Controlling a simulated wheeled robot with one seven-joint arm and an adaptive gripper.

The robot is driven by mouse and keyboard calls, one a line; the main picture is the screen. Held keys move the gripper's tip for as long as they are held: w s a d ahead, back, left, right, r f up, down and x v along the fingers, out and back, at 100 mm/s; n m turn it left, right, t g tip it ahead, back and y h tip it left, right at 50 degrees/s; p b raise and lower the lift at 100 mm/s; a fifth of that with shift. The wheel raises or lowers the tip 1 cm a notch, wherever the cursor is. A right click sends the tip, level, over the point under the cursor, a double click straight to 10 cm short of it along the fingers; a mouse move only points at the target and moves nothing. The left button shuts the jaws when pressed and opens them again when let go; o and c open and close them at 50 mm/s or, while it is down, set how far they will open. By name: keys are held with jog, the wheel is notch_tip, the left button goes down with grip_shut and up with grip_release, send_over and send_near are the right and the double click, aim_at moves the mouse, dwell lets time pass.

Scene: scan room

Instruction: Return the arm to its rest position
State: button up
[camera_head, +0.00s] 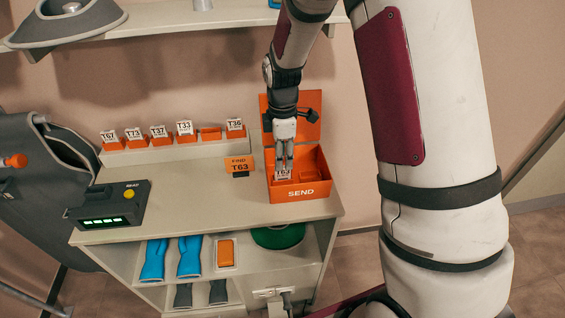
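My gripper (284,163) points down into the orange SEND box (300,192) at the right end of the counter. A white tag marked T63 (283,173) is in the box, directly below or between my fingertips. The fingers and the tag are too small to tell whether they touch. My arm reaches down to the box from the top of the view. The box's orange lid stands open behind my gripper.
An orange-and-black sign reading FIND T63 (239,167) stands left of the box. Several tags stand in orange holders on the ledge (172,151) behind. A black device (110,204) sits at the counter's left. A shelf (215,17) hangs above. The mid-counter is clear.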

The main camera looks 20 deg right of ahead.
jog(key=s+r+m+t, duration=0.1)
jog(key=s+r+m, duration=0.1)
jog(key=r, duration=0.6)
jog(key=s+r+m, duration=0.2)
jog(key=s+r, duration=0.1)
jog(key=r, duration=0.6)
jog(key=s+r+m+t, duration=0.2)
jog(key=s+r+m, duration=0.2)
jog(key=s, duration=0.6)
jog(key=s+r+m+t, duration=0.2)
jog(key=s+r+m, duration=0.2)
jog(key=s+m, duration=0.3)
jog(key=s, duration=0.2)
jog(key=shift+s+r+m+t, duration=0.3)
jog(key=shift+s+r+m, duration=0.05)
jog(key=shift+r+m, duration=0.05)
jog(key=shift+w, duration=0.1)
